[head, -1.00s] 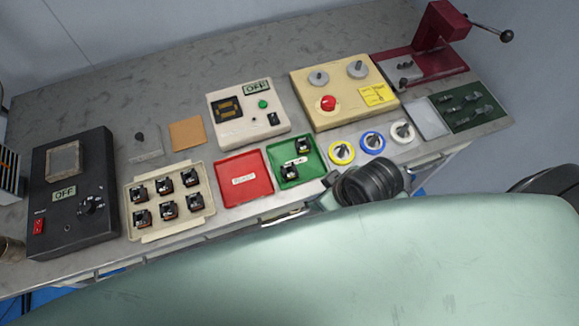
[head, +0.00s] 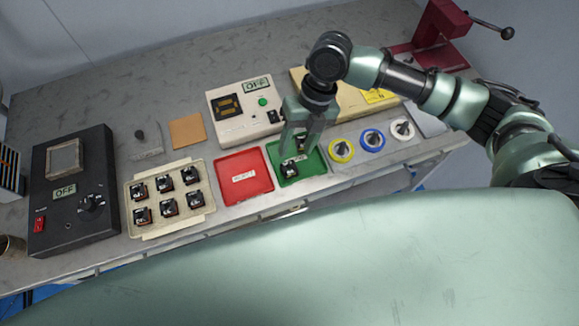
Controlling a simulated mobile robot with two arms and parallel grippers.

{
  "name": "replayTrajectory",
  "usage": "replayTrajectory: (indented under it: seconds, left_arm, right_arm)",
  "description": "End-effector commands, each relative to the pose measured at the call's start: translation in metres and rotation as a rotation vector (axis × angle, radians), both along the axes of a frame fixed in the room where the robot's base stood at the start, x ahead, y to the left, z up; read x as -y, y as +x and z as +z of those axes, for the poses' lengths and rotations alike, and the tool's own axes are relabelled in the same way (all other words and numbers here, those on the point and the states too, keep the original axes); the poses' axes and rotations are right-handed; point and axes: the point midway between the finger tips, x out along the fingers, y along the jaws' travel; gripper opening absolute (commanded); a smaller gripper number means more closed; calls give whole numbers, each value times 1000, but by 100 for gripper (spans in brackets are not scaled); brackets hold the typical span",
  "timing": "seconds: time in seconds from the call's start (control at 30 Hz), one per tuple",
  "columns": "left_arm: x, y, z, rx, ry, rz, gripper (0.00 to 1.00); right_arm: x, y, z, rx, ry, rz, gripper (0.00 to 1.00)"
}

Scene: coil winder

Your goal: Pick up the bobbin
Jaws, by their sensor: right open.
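My right gripper (head: 299,148) reaches down over the green tray (head: 318,167), its two fingers apart. A small black bobbin-like part (head: 301,143) shows between or just behind the fingertips; I cannot tell whether they touch it. A second such part (head: 291,170) sits nearer the tray's front left corner, clear of the fingers. Several similar black parts, such as one in the front row (head: 169,208), stand in two rows in the cream tray (head: 153,236) at left. I cannot tell which one is the task's bobbin. My left gripper is not in view.
A red tray (head: 258,188) lies left of the green one. Yellow (head: 341,151), blue (head: 373,141) and white (head: 402,130) rings stand to the right. Behind are a white OFF box (head: 228,122) and a beige box (head: 350,105), partly hidden by my arm.

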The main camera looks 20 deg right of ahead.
Motion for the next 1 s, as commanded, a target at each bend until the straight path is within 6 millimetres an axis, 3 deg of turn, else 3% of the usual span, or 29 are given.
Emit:
replayTrajectory:
  seconds: [0.37, 0.6, 0.93, 1.0]
  left_arm:
    - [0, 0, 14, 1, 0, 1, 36]
    - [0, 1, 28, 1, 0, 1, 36]
    - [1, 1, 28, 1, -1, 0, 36]
    - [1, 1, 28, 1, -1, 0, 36]
  right_arm:
    - [-5, -4, -28, -1, 4, 46, 49]
    - [-13, -9, -63, 1, 4, 45, 49]
    - [-14, -9, -72, 5, 4, 46, 49]
    - [-14, -9, -71, 5, 4, 46, 29]
